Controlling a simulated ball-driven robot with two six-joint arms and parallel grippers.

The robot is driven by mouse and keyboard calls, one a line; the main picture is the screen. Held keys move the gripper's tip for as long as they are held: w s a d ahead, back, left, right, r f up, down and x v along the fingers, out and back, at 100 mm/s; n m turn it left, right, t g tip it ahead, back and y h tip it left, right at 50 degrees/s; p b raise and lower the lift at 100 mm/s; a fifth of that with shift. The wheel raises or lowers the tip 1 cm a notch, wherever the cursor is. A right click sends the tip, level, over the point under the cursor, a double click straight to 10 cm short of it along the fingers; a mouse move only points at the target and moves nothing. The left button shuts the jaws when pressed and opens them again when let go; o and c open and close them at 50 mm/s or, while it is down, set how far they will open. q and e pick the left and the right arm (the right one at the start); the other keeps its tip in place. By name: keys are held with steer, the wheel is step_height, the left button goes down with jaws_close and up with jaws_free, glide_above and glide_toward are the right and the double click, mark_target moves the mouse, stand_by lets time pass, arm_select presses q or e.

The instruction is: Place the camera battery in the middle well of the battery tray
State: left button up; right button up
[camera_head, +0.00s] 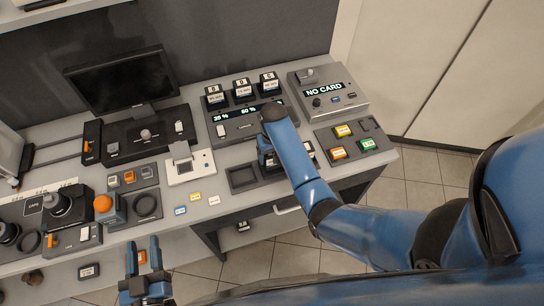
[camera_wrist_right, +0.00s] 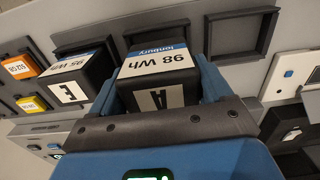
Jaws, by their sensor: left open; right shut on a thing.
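The left well (camera_head: 242,177) is empty. Another battery (camera_wrist_right: 75,78), marked E, stands in the right well. My left gripper (camera_head: 147,272) is open and empty before the desk's front edge.
A charger (camera_head: 232,129) with several batteries stands behind the tray. A card reader (camera_head: 335,100) showing "NO CARD" is at the back right, with a tray of coloured cards (camera_head: 350,141) before it. A monitor (camera_head: 122,80) and control panels fill the left.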

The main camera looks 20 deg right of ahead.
step_height(320, 180, down, 3)
steer(key=shift+w+f+b, duration=0.1)
steer(key=shift+f+b, duration=0.05)
steer(key=shift+b, duration=1.05)
steer(key=shift+w+f, duration=0.1)
arm_select(q)
steer(key=shift+w+d+f, duration=0.1)
steer(key=shift+w+f, duration=0.2)
steer(key=shift+f, duration=0.3)
steer(key=shift+w+f, duration=0.3)
steer(key=shift+f, duration=0.3)
steer(key=shift+s, duration=0.2)
arm_select(e)
steer(key=shift+s, duration=0.2)
steer(key=o, duration=1.4)
arm_select(q)
steer(key=shift+w, duration=0.1)
